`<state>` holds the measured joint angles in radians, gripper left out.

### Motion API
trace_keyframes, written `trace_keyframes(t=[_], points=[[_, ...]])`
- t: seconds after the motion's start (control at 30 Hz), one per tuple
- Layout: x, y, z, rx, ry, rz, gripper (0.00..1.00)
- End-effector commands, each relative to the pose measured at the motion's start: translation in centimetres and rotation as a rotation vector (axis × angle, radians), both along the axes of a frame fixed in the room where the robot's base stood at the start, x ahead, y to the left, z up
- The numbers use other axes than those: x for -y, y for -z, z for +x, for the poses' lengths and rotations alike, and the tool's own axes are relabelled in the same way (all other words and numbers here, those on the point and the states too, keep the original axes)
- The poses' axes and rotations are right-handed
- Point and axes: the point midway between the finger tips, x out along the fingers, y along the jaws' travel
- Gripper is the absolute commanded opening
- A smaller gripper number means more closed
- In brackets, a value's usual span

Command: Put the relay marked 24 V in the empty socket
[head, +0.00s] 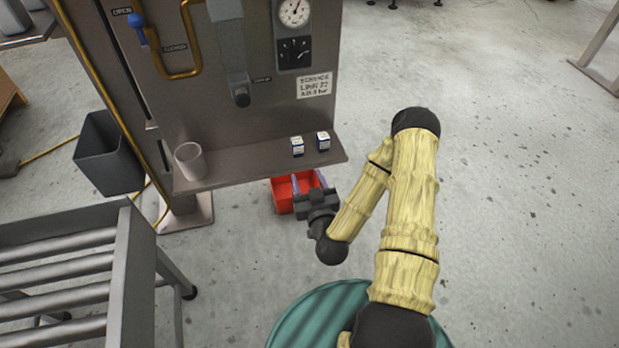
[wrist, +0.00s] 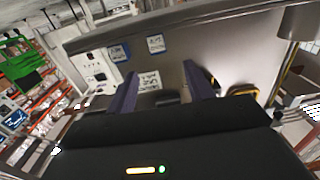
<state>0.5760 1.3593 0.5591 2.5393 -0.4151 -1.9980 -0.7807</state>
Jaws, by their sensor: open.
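Two small blue-and-white blocks, which look like relays, stand apart on the shelf of the grey panel: a left one (head: 297,146) and a right one (head: 323,141). Their markings are too small to read, so I cannot tell which is 24 V. The wrist view is turned over and shows both blocks, one (wrist: 119,52) and the other (wrist: 155,43), beyond my fingers. My gripper (head: 308,182) is open and empty, in front of and below the shelf edge; its fingers also show in the wrist view (wrist: 160,72). I cannot make out an empty socket.
The shelf (head: 245,160) also holds a pale cup (head: 190,161) at its left end. A red bin (head: 283,194) is below the shelf, partly behind my gripper. A grey bin (head: 108,155) and a roller stand (head: 120,262) are left.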

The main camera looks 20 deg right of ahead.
Motion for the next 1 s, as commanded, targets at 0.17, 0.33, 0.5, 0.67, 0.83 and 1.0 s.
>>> trace_keyframes(t=[0.17, 0.33, 0.5, 0.67, 0.83, 1.0], points=[[0.1, -0.2, -0.8, -0.003, 0.003, 0.006, 0.52], [0.0, -0.4, -1.4, 0.005, 0.005, 0.006, 0.52], [0.0, -0.5, -1.6, 0.012, 0.007, 0.002, 0.52], [0.0, -0.4, -1.6, 0.013, 0.007, 0.002, 0.52], [0.0, -0.4, -1.6, 0.013, 0.007, 0.002, 0.52], [0.0, -0.5, -1.6, 0.013, 0.007, 0.002, 0.52]])
